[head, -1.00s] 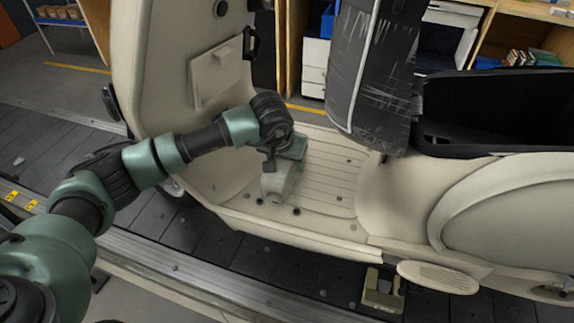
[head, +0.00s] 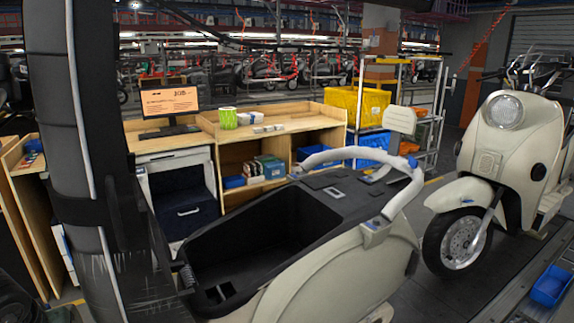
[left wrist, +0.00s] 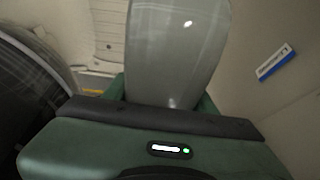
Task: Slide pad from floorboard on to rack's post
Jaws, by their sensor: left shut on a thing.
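A smooth grey pad (left wrist: 178,45) fills the upper middle of the left wrist view. My left gripper (left wrist: 165,95) is shut on it, with green finger parts showing at both sides; the fingertips are largely hidden. Pale ribbed floorboard (left wrist: 108,28) shows behind to the left; I cannot tell whether the pad touches it. In the head view, the cream rear rack (head: 404,195) curves around the scooter's tail. An upright cream plate (head: 399,120) appears above it; the rack's post is not clearly distinguishable. My right gripper is out of view.
The scooter's open black storage well (head: 265,235) lies in front of the rack. A dark scratched column (head: 75,150) blocks the left. Wooden shelves (head: 235,140) stand behind. Another cream scooter (head: 500,150) stands at right, near a blue bin (head: 550,285).

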